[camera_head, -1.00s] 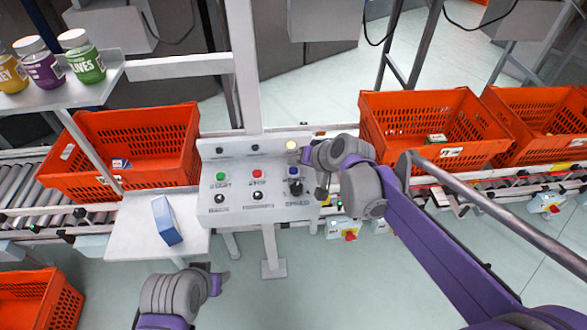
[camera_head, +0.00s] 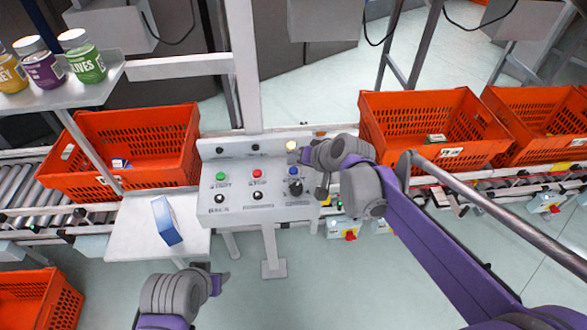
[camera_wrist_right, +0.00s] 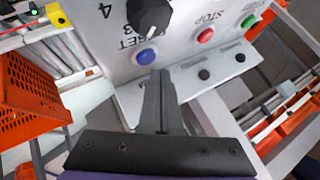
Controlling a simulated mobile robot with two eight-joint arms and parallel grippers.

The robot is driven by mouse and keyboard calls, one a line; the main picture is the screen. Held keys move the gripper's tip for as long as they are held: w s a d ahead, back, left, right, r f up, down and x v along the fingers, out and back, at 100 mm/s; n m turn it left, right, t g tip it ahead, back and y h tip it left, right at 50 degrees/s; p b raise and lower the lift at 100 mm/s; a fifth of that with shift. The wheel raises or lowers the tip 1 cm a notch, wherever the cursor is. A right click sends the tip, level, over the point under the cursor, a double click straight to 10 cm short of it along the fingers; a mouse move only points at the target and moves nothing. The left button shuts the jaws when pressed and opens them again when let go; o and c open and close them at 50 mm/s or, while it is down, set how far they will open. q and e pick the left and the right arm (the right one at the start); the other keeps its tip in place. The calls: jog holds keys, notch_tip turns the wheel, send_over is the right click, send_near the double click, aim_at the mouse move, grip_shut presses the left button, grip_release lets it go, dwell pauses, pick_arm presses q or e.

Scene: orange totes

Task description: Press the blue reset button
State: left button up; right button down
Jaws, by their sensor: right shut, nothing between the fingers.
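The blue button (camera_head: 293,170) is at the right end of the grey control panel (camera_head: 228,208), above a black knob (camera_head: 296,188). In the right wrist view the blue button (camera_wrist_right: 146,57) lies just beyond my fingertips, a little left of them. I cannot tell whether the fingertips touch the button. My left gripper (camera_head: 222,282) is low in the head view, apart from the panel; its jaw opening is unclear.
A green button (camera_head: 221,176) and a red button (camera_head: 257,173) sit left of the blue one. A light (camera_head: 291,146) glows pale yellow above. A blue-and-white carton (camera_head: 167,220) stands on a side shelf. Orange totes (camera_head: 150,118) flank the panel on the conveyor.

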aim_at(296, 173)
pick_arm(q)
jog(key=shift+s+f, duration=0.1)
jog(key=shift+f, duration=0.25)
pick_arm(e)
jog(key=shift+f, duration=0.45)
pick_arm(q)
jog(key=shift+s+f+b, duration=0.1)
jog(key=shift+f+b, duration=0.2)
jog(key=shift+b, duration=0.2)
pick_arm(e)
jog(key=shift+f, duration=0.45)
pick_arm(q)
jog(key=shift+r, duration=0.1)
pick_arm(e)
jog(key=shift+r, duration=0.1)
pick_arm(q)
jog(key=shift+w+r+p, duration=0.25)
jog(key=shift+r+p, duration=0.3)
jog(key=shift+r, duration=0.05)
pick_arm(e)
jog(key=shift+r, duration=0.75)
